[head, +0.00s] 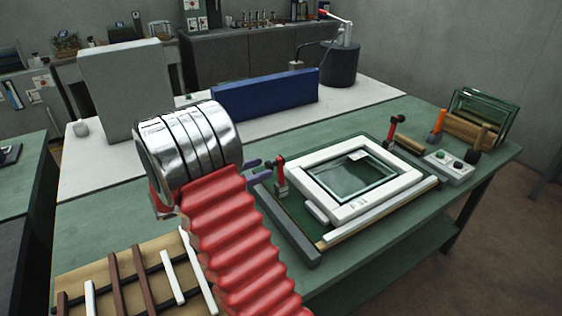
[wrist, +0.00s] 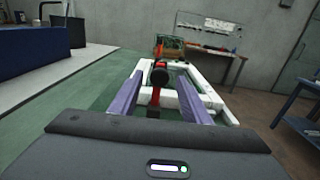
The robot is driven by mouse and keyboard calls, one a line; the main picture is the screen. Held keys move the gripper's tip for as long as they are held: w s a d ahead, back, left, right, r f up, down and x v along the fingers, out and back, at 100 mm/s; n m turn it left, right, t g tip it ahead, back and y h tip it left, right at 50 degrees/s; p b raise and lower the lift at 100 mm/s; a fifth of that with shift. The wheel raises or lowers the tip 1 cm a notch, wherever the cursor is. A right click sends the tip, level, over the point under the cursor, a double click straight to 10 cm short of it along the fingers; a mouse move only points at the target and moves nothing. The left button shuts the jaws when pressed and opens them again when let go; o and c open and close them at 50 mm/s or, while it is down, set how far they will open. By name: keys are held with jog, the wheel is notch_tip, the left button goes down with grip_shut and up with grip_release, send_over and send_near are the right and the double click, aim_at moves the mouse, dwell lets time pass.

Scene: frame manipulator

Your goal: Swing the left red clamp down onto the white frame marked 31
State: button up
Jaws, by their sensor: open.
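My gripper (head: 260,166) is just left of this clamp, with purple fingers. In the wrist view my gripper (wrist: 160,78) is open, and the red clamp (wrist: 157,94) with its black knob shows between the fingers. The white frame (wrist: 205,88) lies behind it. Contact between fingers and clamp cannot be told.
A second red clamp (head: 394,128) stands upright at the frame's far side. A button box (head: 447,167) and a rack of glass panes (head: 480,118) are at the right. A blue block (head: 265,95) stands behind. A slatted wooden board (head: 130,280) lies front left.

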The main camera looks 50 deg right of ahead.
aim_at(277, 163)
jog(key=x, duration=0.8)
grip_shut()
dwell(0.5)
jog(key=shift+d, duration=0.25)
jog(key=shift+a, duration=0.15)
jog(key=shift+w+a, duration=0.1)
jog(key=shift+a, duration=0.05)
